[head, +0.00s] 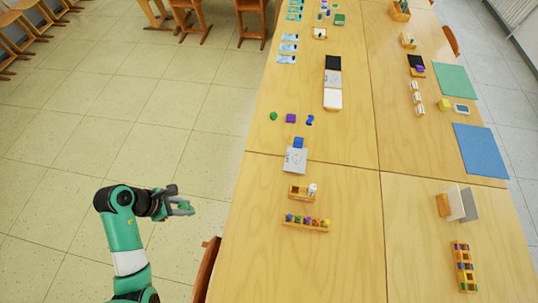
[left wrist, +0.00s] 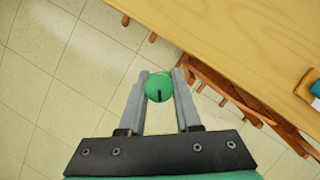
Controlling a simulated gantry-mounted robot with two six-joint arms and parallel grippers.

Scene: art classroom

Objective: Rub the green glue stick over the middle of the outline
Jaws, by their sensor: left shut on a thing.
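My left gripper (head: 185,208) is over the tiled floor, left of the table edge. In the left wrist view my left gripper (left wrist: 159,82) is shut on the green glue stick (left wrist: 158,88), seen end-on as a round green shape with a dark mark. The stick cannot be made out clearly in the head view. A pale sheet with a small faint outline (head: 295,160) lies on the near table, well right of the gripper and apart from it. The outline's exact shape is too small to tell. My right gripper is not in view.
A chair (head: 206,268) stands by the table's left edge. The near table front (head: 300,270) is clear.

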